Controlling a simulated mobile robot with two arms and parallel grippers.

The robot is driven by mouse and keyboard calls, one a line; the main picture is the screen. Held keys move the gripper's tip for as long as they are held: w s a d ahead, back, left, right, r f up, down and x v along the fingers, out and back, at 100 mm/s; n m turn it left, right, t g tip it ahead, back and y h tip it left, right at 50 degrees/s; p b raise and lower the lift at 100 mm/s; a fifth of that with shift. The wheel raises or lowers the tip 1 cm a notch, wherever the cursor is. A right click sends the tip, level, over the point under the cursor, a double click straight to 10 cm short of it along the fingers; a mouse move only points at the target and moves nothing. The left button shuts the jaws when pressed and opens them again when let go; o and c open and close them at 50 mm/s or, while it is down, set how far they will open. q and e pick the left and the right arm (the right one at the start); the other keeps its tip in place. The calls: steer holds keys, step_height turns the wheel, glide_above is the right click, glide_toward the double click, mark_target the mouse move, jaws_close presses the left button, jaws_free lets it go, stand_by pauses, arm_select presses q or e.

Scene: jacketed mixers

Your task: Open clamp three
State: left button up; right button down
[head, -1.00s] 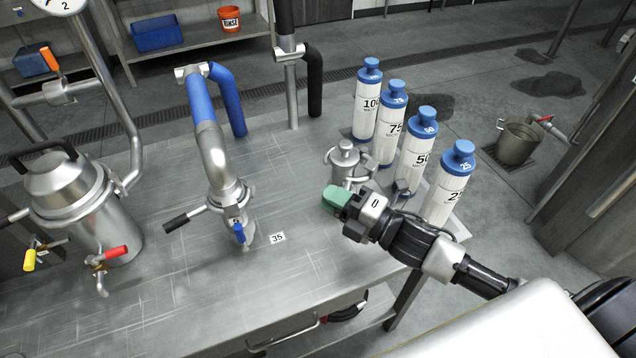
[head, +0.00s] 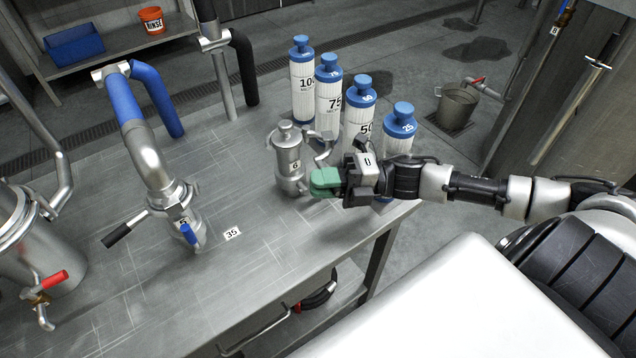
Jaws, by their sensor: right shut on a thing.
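My right gripper (head: 325,182) has green fingertips that are closed together, pointing left beside the lower right of a small steel vessel (head: 288,155) labelled 6. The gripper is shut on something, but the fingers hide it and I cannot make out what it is. A clamp ring (head: 292,185) shows low on this vessel. At left, a pipe joint labelled 5 has a clamp (head: 172,198) with a black handle (head: 125,230) and a blue lever (head: 188,234). No label 3 is readable on any clamp. My left gripper is not in view.
Several white bottles with blue caps (head: 360,90) stand behind my right gripper. A blue-sleeved pipe (head: 125,100) bends over the steel table (head: 130,275). A larger vessel with a red-handled valve (head: 50,281) is at far left. The table is clear around label 35 (head: 232,233).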

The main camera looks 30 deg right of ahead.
steer(key=c, duration=1.1)
jaws_free()
